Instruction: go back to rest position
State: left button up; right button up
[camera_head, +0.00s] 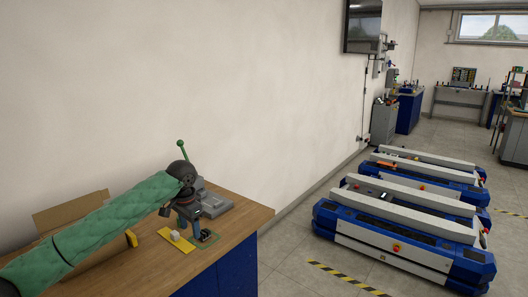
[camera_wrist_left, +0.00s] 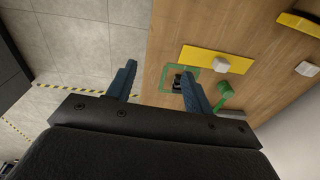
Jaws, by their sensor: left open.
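My left arm reaches in from the left in the head view, in a green sleeve. My left gripper (camera_head: 200,234) is over the front right part of the wooden workbench (camera_head: 140,285). In the left wrist view my left gripper (camera_wrist_left: 158,88) has its two dark blue fingers wide apart with nothing between them. A yellow plate with a white knob (camera_head: 175,237) lies on the bench beside the gripper. It also shows in the left wrist view (camera_wrist_left: 200,57). A green outlined dark piece (camera_wrist_left: 178,80) lies near one finger. My right gripper is not in view.
A cardboard box (camera_head: 75,210) stands at the bench's back left. A grey device with a green-knobbed lever (camera_head: 212,203) stands by the wall. Several blue and white lift carts (camera_head: 395,240) stand on the floor at right. Bare floor (camera_head: 290,262) lies between bench and carts.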

pick_arm(q)
jog(key=w+d+r+t, duration=0.2)
jog(key=d+r+t, duration=0.15)
jog(key=r, duration=0.25)
jog(key=w+d+r+t, duration=0.2)
jog(key=r+t, duration=0.3)
jog(key=r, duration=0.1)
jog(key=s+d+f+n, duration=0.1)
jog(key=s+f+n, duration=0.1)
jog(key=s+f, duration=0.75)
jog(key=s+d+f+n, duration=0.1)
jog(key=s+f, duration=0.5)
jog(key=f, duration=0.6)
jog(key=s+f+n+g, duration=0.1)
jog(key=s+f+g, duration=0.3)
jog(key=s+f, duration=1.1)
jog(key=s+f+n+g+h, duration=0.1)
jog(key=s+f+g, duration=0.3)
jog(key=s+f, duration=1.1)
jog(key=s+n, duration=0.1)
jog(key=s, duration=0.7)
jog(key=shift+s+d+f, duration=0.2)
jog(key=shift+s+d, duration=0.05)
